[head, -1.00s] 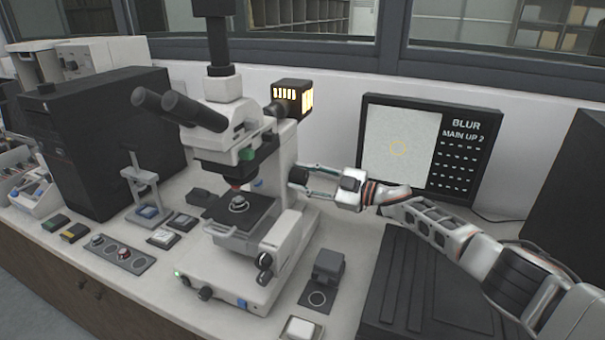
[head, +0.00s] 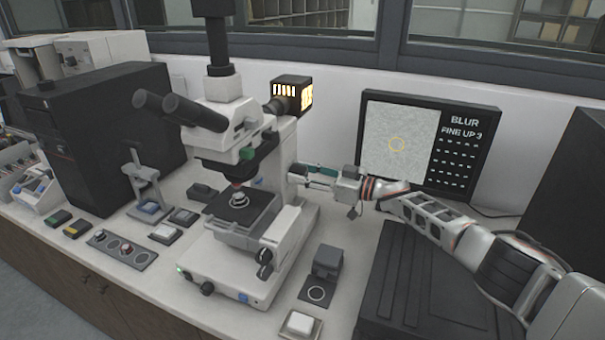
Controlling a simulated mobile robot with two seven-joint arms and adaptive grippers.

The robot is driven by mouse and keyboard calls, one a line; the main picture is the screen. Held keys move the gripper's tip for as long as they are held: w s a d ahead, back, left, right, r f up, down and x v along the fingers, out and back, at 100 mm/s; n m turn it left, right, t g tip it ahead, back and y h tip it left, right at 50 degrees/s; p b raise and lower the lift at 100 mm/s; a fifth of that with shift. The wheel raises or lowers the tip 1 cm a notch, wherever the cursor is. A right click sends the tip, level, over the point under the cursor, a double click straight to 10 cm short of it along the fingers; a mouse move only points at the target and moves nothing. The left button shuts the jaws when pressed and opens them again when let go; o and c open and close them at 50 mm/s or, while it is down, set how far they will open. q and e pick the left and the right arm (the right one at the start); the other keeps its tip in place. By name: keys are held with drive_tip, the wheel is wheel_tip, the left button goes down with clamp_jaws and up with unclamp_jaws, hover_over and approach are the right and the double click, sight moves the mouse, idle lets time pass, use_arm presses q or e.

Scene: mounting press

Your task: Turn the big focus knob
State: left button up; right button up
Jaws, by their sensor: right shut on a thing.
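The white microscope (head: 283,215) stands on the bench with black eyepieces and a black stage (head: 243,207) holding a small round sample. My right gripper (head: 297,174) reaches in from the right, its fingers at the right side of the microscope's upright arm. It is shut on the big focus knob there, which the fingers mostly hide. My left gripper is not in view.
Dark knobs (head: 264,264) sit low on the microscope's right side. A small dark block (head: 327,260) and a white-topped button box (head: 299,323) stand at front right. A black computer case (head: 95,135) stands at left.

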sight(290, 138)
idle(0.4)
drive_tip(key=o, duration=1.1)
wheel_tip(290, 138, up, 10)
idle(1.3)
